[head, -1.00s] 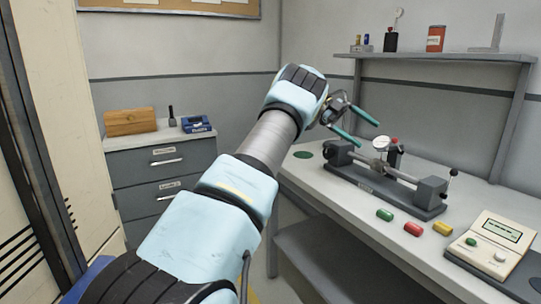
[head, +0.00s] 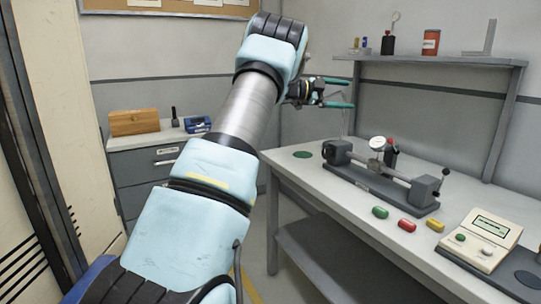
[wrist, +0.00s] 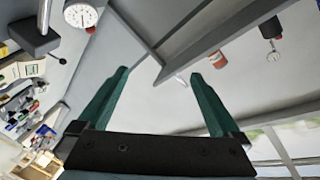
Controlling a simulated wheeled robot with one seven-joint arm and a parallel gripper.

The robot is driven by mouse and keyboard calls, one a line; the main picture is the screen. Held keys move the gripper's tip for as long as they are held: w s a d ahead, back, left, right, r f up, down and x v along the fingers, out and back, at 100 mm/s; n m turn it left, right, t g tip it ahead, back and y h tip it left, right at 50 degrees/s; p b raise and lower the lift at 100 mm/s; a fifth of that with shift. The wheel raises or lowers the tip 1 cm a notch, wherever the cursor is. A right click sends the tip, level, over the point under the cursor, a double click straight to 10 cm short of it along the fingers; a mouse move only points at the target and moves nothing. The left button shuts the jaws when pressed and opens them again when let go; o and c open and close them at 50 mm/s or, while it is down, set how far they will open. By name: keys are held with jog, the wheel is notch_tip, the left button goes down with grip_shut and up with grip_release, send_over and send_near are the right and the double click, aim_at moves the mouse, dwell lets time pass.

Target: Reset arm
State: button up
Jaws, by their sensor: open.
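My gripper (head: 340,93) is open and empty in the head view, raised above the far end of the workbench and pointing right. In the wrist view its two green fingers (wrist: 155,92) stand apart with nothing between them. My light-blue arm reaches up from the bottom of the head view, with the wrist near the top middle.
The workbench (head: 335,205) at right holds a grey fixture (head: 375,185) with a dial gauge (head: 377,143), green, red and yellow cylinders, and a beige meter (head: 485,238). A wall shelf (head: 440,59) stands above. A drawer cabinet (head: 150,190) is at left.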

jog(key=w+a+r+n+t+y+p, duration=0.1)
jog(key=w+a+n+t+y, duration=0.15)
jog(key=a+n+t, duration=0.35)
jog(key=w+a+r+n+t+y, duration=0.2)
jog(key=a+n+t+y, duration=0.3)
jog(key=a, duration=0.3)
jog(key=s+a+f+n+y+p, duration=0.1)
jog(key=s+a+f+n+y, duration=0.35)
jog(key=a+f+n, duration=0.35)
jog(key=s+a+f+n+g+y+p, duration=0.1)
jog(key=s+a+f+n+g+y, duration=0.2)
jog(key=s, duration=0.4)
jog(key=s+a+f+g+y, duration=0.1)
jog(key=s+a+f+g, duration=0.1)
jog(key=s+a+f, duration=0.35)
jog(key=s+f+n+g, duration=0.1)
jog(key=s+f+g, duration=0.1)
jog(key=s, duration=1.1)
jog(key=s+f+n+g, duration=0.1)
jog(key=s+f+g, duration=0.2)
jog(key=s, duration=1)
jog(key=shift+n+g+y+p, duration=0.3)
jog(key=shift+g+p, duration=0.1)
jog(key=shift+g, duration=0.6)
